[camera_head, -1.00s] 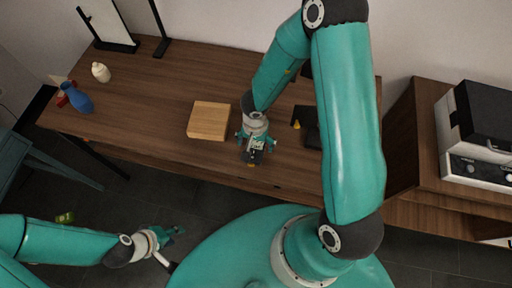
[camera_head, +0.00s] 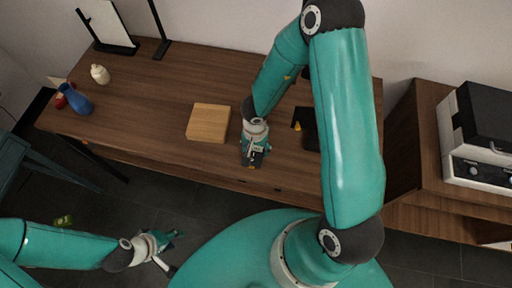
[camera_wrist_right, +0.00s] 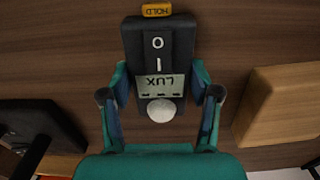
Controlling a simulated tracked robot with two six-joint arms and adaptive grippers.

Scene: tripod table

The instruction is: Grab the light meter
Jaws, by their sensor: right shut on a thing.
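The light meter (camera_wrist_right: 161,48) is a dark device with a grey LUX display, a white dome and a yellow HOLD button. In the right wrist view it lies between the fingers of my right gripper (camera_wrist_right: 160,100), which is shut on it. In the head view my right gripper (camera_head: 254,150) is over the front part of the wooden table (camera_head: 150,105), and the dark meter (camera_head: 254,160) shows just below it. I cannot tell whether the meter touches the table. My left gripper (camera_head: 166,245) is away from the table at the lower left, empty, its fingers apart.
A light wooden block (camera_head: 209,123) sits just left of my right gripper. A dark object (camera_head: 309,128) with a yellow mark is to its right. A blue vase (camera_head: 76,100) and a cream bottle (camera_head: 100,74) stand at the far left. A black and white machine (camera_head: 480,140) stands at the right.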

